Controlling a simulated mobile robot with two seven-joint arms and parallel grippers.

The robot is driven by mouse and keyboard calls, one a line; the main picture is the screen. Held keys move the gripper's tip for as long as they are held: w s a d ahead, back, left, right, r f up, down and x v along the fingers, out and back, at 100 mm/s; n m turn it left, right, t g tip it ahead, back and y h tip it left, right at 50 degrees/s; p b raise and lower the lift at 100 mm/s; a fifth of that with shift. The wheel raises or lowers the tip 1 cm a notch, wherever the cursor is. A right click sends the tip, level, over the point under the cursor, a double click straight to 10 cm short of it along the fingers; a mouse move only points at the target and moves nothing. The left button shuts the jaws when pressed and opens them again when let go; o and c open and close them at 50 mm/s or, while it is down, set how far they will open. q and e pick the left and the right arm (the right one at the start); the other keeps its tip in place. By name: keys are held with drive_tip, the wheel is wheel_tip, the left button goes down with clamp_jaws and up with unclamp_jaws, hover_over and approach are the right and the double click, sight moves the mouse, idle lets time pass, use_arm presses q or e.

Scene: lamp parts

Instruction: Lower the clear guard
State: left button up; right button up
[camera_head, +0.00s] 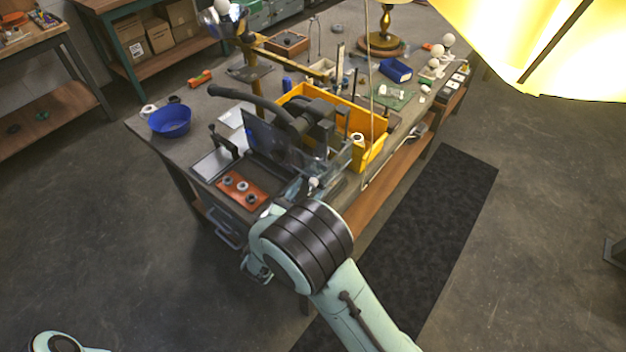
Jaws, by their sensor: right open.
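The clear guard (336,161) is a see-through panel at the front right of a dark bench machine (318,122) with a long black lever handle. It stands up from the machine, tilted; its exact angle is hard to tell. My right gripper (303,187) is at the near side of the machine, just below and left of the guard. It is open, but its fingers are small and partly hidden by my wrist. I cannot tell whether it touches the guard. Only a piece of my left arm shows at the bottom left; its gripper is out of view.
The machine stands on a cluttered workbench (190,125). A yellow bin (372,150) is right behind the guard. A red tray (242,188) with several small parts and a blue bowl (170,122) lie to the left. A bright yellow lampshade (545,45) fills the upper right.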

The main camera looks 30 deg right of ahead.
sight(311, 186)
drive_tip(key=shift+x, duration=1.95)
use_arm(q)
drive_tip(key=shift+w+r, duration=0.3)
drive_tip(key=shift+r, duration=0.1)
use_arm(e)
clamp_jaws()
wheel_tip(311, 186, down, 5)
drive_tip(key=shift+s+f+b, duration=0.15)
drive_tip(key=shift+b, duration=1.1)
use_arm(q)
drive_tip(key=s+f, duration=0.2)
drive_tip(key=f, duration=0.1)
drive_tip(key=shift+s+f, duration=0.15)
drive_tip(key=shift+f, duration=0.05)
use_arm(e)
unclamp_jaws()
